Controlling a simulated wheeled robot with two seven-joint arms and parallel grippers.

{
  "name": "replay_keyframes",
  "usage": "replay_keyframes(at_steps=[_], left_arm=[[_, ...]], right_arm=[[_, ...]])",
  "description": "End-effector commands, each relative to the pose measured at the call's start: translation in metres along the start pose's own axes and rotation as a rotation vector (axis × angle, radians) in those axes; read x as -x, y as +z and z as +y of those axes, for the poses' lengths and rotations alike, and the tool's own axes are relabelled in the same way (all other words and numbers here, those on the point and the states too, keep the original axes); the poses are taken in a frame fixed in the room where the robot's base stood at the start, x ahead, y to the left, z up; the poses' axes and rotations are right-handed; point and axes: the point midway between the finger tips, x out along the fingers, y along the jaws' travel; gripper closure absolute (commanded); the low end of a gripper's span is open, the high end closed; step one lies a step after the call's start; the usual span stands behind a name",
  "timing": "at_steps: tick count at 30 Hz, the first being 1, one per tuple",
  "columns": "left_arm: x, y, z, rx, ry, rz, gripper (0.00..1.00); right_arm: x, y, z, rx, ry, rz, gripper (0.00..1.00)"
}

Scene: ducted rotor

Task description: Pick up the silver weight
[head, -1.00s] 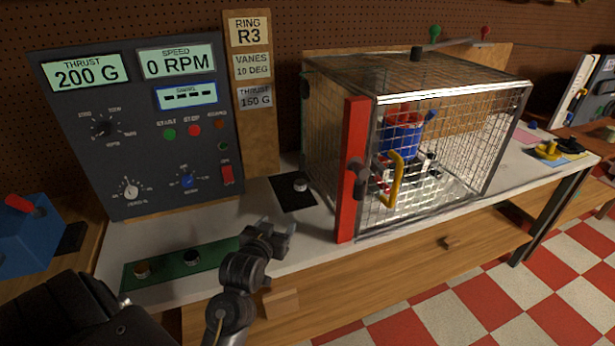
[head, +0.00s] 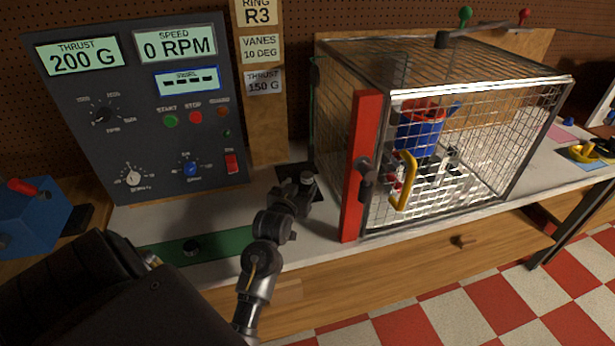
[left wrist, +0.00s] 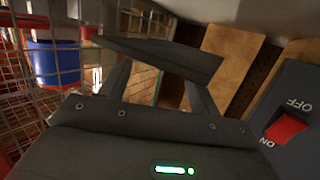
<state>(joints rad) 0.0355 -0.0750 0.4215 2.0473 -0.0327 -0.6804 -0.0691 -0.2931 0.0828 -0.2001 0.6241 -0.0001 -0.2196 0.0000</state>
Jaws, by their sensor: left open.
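My left gripper (head: 300,190) is over the small black pad (head: 287,173) between the control panel and the mesh cage. It is open. The silver weight cannot be made out clearly in the head view now; the gripper covers the part of the pad where it stood. In the left wrist view the dark gripper (left wrist: 165,65) fills the middle, and no weight can be seen there. My right gripper is not in view.
The cage's red post (head: 352,170) and yellow handle (head: 405,180) stand close right of the gripper. The control panel (head: 140,110) is behind left. The bench front is clear.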

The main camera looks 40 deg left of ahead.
Motion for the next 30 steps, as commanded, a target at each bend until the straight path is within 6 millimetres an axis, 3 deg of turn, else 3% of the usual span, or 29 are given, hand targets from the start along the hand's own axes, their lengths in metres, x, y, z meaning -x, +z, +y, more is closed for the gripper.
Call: replay_keyframes(at_steps=[5,13,22,30], left_arm=[[-0.011,-0.003,0.002,0.000,0.002,-0.002,0.37],[-0.047,-0.001,0.002,0.000,0.002,-0.001,0.37],[-0.052,0.001,0.003,-0.001,0.002,0.000,0.37],[-0.052,0.000,0.003,0.000,0.002,-0.001,0.71]], right_arm=[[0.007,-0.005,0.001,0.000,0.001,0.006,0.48],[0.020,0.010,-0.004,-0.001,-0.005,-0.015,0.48],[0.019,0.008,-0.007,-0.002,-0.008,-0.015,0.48],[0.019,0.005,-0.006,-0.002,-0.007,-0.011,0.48]])
